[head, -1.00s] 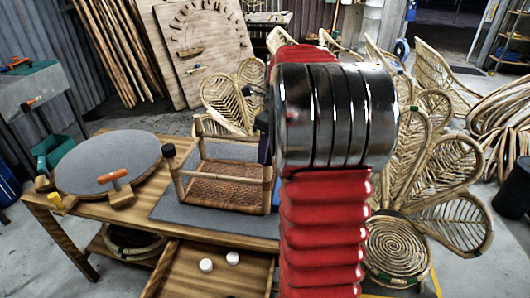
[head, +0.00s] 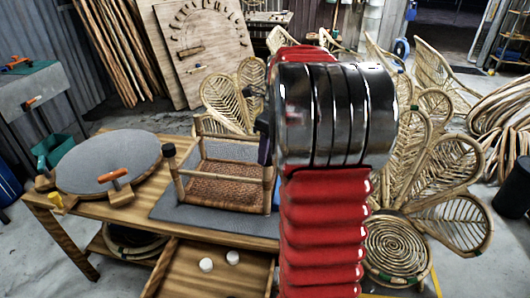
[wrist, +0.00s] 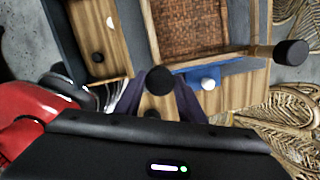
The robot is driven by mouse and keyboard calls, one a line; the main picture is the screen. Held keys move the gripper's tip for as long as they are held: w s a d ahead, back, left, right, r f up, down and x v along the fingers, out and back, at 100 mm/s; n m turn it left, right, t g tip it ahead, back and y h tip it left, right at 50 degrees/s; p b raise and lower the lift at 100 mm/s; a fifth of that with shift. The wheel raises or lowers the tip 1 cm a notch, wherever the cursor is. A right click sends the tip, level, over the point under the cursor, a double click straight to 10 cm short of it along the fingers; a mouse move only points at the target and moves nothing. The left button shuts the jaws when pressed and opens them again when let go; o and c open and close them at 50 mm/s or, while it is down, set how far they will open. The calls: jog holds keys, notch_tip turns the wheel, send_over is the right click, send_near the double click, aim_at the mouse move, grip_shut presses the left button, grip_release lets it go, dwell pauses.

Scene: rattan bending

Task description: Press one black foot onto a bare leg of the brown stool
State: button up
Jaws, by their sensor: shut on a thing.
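The brown stool has a woven seat (head: 225,188) and upturned light cane legs, and stands on a grey mat (head: 170,208) on the workbench. Its front left leg carries a black foot (head: 168,149). In the wrist view a capped stool leg (wrist: 265,51) points right, with a black foot (wrist: 291,53) on its end. My gripper (wrist: 160,92) is shut on a round black foot (wrist: 158,79), held between its two dark purple fingers. The woven seat (wrist: 188,24) lies just above it in the wrist view. My arm hides the stool's right side in the head view.
An open drawer (head: 190,284) holds two white round pieces (head: 206,264). A white round piece (wrist: 207,84) shows right of the held foot. Rattan chairs (head: 440,190) stand on the right.

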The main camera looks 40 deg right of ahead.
jog(key=shift+f, duration=0.7)
dwell(0.7)
jog(key=o, duration=1.1)
jog(key=shift+r, duration=0.1)
notch_tip(320, 180, up, 13)
jog(key=s, duration=0.2)
jog(key=shift+d+r, duration=0.2)
jog(key=shift+d, duration=0.1)
